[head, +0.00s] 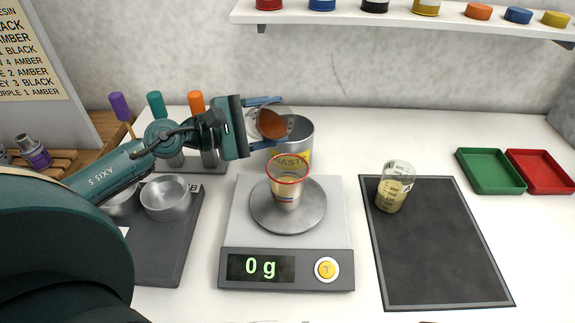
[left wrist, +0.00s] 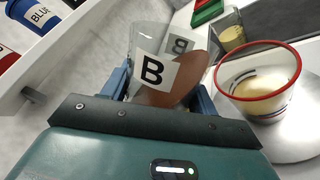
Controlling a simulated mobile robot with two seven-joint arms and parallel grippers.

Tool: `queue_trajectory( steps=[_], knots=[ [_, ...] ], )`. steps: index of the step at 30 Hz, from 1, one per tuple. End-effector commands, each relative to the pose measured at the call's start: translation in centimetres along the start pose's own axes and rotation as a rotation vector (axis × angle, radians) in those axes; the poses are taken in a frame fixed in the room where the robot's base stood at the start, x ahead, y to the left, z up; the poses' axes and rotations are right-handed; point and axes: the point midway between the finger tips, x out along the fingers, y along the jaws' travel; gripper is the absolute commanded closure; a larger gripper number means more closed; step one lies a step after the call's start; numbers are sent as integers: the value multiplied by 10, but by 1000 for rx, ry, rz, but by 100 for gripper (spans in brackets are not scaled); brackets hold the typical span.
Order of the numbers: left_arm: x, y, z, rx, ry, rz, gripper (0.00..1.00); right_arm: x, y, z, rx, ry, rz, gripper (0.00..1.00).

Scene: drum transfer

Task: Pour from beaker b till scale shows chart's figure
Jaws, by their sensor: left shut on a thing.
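My left gripper (head: 282,120) is shut on beaker b (head: 271,122), clear with brown liquid and a "B" label. The label shows in the left wrist view (left wrist: 153,71). The beaker is tilted, above and behind a red-rimmed cup (head: 288,182). The cup stands on the scale's round pan (head: 258,217) and holds pale liquid. No stream shows between beaker and cup. The scale display (head: 261,267) reads 0 g. The chart (head: 28,60) is at the upper left, its left side cut off; lines about black and amber show. My right gripper is not in view.
A waste can (head: 300,135) stands behind the scale. Another beaker (head: 396,187) with pale liquid stands on a dark mat (head: 445,255) at right. Green (head: 490,172) and red (head: 541,172) trays lie beyond. Metal bowls (head: 166,198) and colored-handled tools (head: 156,105) are at left.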

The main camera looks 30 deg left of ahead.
Motion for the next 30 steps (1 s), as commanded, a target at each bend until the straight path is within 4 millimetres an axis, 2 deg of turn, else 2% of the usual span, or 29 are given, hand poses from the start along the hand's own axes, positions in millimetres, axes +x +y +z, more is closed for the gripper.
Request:
queue_trajectory(
  steps=[30],
  knots=[
    [0,-1,-1,62,7,2,70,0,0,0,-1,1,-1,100]
  ],
)
